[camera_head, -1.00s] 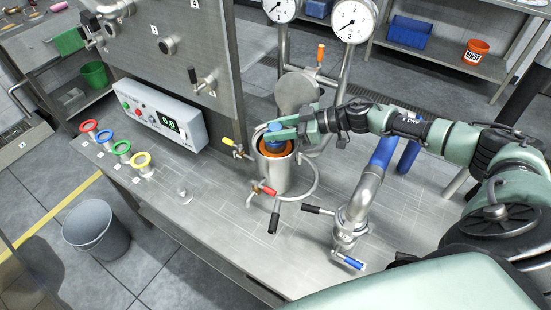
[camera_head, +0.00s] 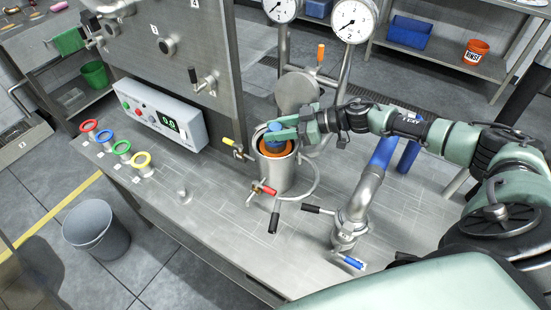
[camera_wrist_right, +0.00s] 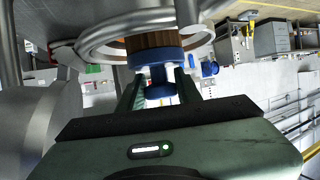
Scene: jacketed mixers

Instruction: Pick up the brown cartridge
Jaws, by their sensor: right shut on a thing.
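The brown cartridge (camera_wrist_right: 153,41) shows in the right wrist view as a brown body with a blue cap and a blue knob. In the head view its blue top (camera_head: 275,128) stands at the mouth of a steel cylindrical housing (camera_head: 278,176) with an orange inner rim. My right gripper (camera_head: 276,132) reaches in from the right and is shut on the blue knob. In the right wrist view its fingers (camera_wrist_right: 160,88) lie on both sides of the knob. The cartridge's lower part is hidden inside the housing. My left gripper is not in view.
A red-handled valve (camera_head: 264,189) and a yellow-handled valve (camera_head: 233,145) stick out beside the housing. A bent steel pipe (camera_head: 357,205) stands to its right, and gauges (camera_head: 353,20) rise behind. A control box (camera_head: 160,113) and coloured rings (camera_head: 141,159) are at left.

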